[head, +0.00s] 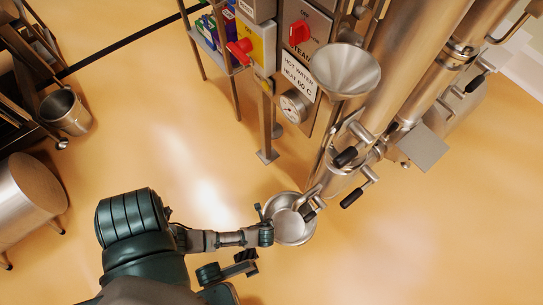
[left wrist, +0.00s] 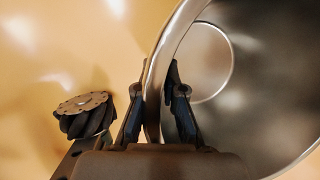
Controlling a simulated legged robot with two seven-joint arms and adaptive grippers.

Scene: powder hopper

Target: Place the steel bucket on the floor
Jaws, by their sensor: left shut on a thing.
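The steel bucket (head: 289,228) is round and open-topped, under the lower end of the steel pipework in the head view. The pipe's handles cover part of its right side. My left gripper (head: 267,222) reaches it from the left and is shut on its near rim. In the left wrist view the two dark fingers of my left gripper (left wrist: 153,88) straddle the rim of the bucket (left wrist: 245,90), one outside and one inside. Its inside looks bare where visible. I cannot tell whether its base touches the floor. My right gripper is not in view.
The steel pipework (head: 408,80) with black-handled valves and a funnel (head: 346,70) stands right of centre. A control panel (head: 305,35) on a post stands beside it. Another metal bucket (head: 65,111) is at the left by a dark rack. The floor (head: 175,130) between is clear.

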